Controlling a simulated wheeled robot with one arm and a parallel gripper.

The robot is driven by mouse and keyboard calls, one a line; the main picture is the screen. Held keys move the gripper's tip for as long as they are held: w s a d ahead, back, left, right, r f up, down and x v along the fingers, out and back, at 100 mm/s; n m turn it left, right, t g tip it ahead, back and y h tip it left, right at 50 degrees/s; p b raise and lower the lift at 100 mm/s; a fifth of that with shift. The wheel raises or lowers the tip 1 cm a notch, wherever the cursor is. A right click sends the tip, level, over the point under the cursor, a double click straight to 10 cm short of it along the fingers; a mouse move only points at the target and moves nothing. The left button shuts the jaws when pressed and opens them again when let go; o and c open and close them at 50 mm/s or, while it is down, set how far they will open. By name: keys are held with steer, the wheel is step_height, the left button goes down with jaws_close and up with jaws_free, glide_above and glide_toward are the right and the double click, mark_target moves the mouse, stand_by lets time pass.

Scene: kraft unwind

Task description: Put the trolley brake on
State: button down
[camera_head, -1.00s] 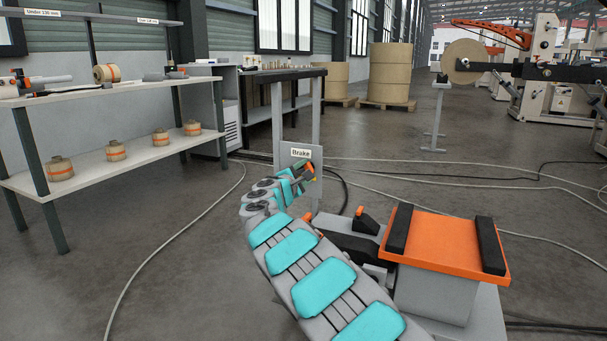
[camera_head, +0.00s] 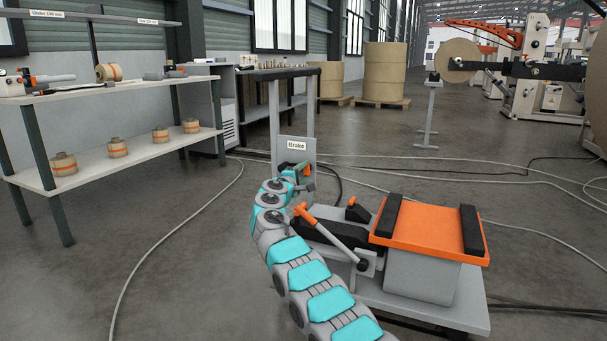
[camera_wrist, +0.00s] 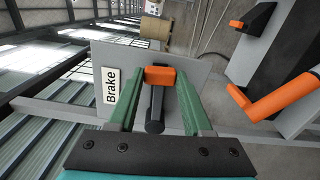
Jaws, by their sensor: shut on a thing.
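The trolley (camera_head: 455,312) stands at the right of the head view, with an orange-topped block and a grey upright panel (camera_head: 305,152) labelled "Brake". In the wrist view the panel (camera_wrist: 190,68) carries the brake lever, a dark stem (camera_wrist: 156,108) with an orange grip (camera_wrist: 160,76). My gripper (camera_wrist: 161,80) has its two green fingers shut on the orange grip, one on either side. In the head view my gripper (camera_head: 299,170) is at the panel, just below the label, and the lever is mostly hidden there.
A second orange-handled lever (camera_head: 318,222) stands close to the right of my arm, and its handle shows in the wrist view (camera_wrist: 275,98). A shelf (camera_head: 120,152) with small rolls stands at the left. Cables (camera_head: 185,228) lie on the floor.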

steer(key=shift+f+m+b, duration=0.45)
steer(key=shift+f+m, duration=0.05)
steer(key=shift+f, duration=0.1)
stand_by(0.3)
steer(key=shift+c, duration=1.6)
jaws_free()
steer(key=shift+s, duration=0.2)
steer(key=shift+b+v, duration=0.8)
steer(key=shift+v, duration=2.95)
